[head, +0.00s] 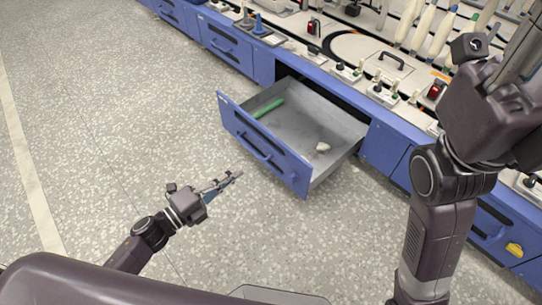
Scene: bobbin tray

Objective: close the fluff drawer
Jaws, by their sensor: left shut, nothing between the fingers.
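The fluff drawer (264,150) stands pulled out of the blue cabinet, with a grey inside and a blue front with a handle (262,152). A green stick-like thing (268,108) and a small whitish lump (322,147) lie in it. My left gripper (238,175) is shut and empty, in front of the drawer and to the lower left of its front panel; it looks apart from it. My right arm rises at the right of the view, over the worktop; its fingers are not clearly seen.
The worktop (325,45) above the drawer carries switches, a black-handled lid (391,61) and several pale bobbins (422,28). Other blue drawers (226,45) to the left are shut. The speckled floor (120,110) left of the open drawer is clear.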

